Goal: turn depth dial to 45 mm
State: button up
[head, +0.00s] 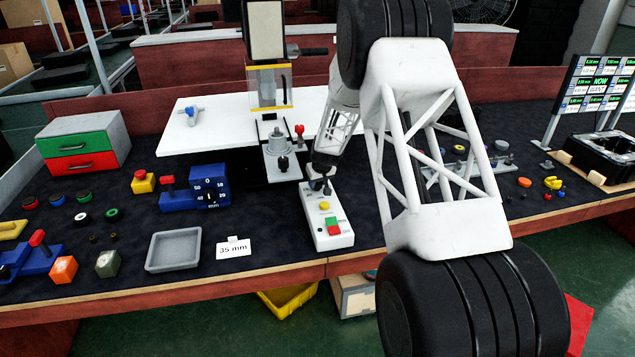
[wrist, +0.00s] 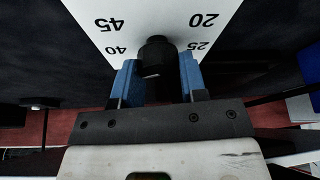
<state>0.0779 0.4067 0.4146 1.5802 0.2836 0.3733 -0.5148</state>
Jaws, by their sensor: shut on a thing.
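The depth dial's black knob (wrist: 157,55) stands on a white panel with the printed numbers 45, 40, 20 and 25 around it, in the wrist view. My gripper (wrist: 158,82) is shut on the knob, with one blue finger on each side. I cannot tell which number the knob points to. In the head view my gripper (head: 320,184) reaches down to the far end of the white control box (head: 338,240). My gripper and arm cover the dial there. The box also has a yellow, a green and a red button.
A card reading 35 mm (head: 233,248) stands left of the control box, beside a grey tray (head: 174,251). A blue block with a dial (head: 209,185) and a drill-press-like machine (head: 268,90) stand behind. Dark bench top between them is partly free.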

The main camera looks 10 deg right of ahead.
jog(key=shift+m+h, duration=0.4)
jog(key=shift+m, duration=1)
jog(key=o, duration=0.9)
jog(key=shift+o, duration=0.2)
jog(key=v, duration=0.7)
jog(key=shift+r, duration=0.4)
jog(key=shift+s+a, duration=0.1)
jog(key=shift+s, duration=0.05)
